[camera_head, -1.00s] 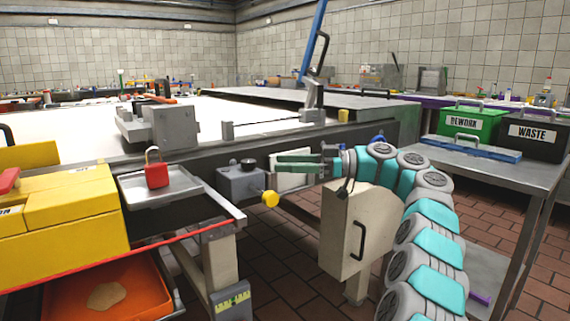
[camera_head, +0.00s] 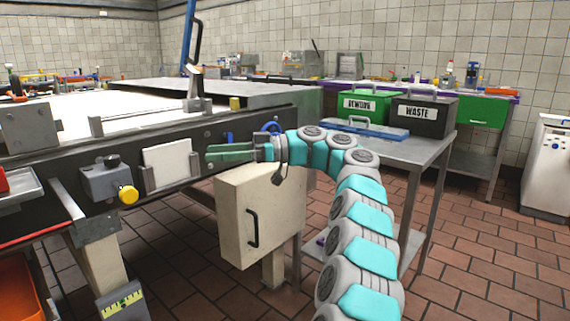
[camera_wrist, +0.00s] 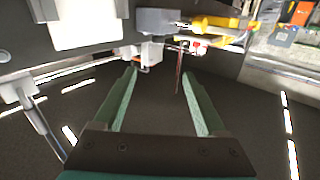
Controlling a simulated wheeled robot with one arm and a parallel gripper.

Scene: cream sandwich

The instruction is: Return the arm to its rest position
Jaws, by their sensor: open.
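My arm, grey and teal, rises from the lower right of the head view and bends over to the left. My gripper (camera_head: 214,152) has green fingers and points left, in front of the long machine table's side and above the cream cabinet. In the wrist view the two green fingers of my gripper (camera_wrist: 165,88) stand wide apart with nothing held between them. A white plate (camera_head: 167,163) on the table's side is left of the fingertips in the head view.
A grey box with a yellow knob (camera_head: 128,194) is mounted on the machine's side. The cream cabinet (camera_head: 262,215) stands below my gripper. A steel table (camera_head: 428,152) with a green REWORK bin (camera_head: 364,105) and a black WASTE bin (camera_head: 423,115) is at right. Tiled floor is open at lower right.

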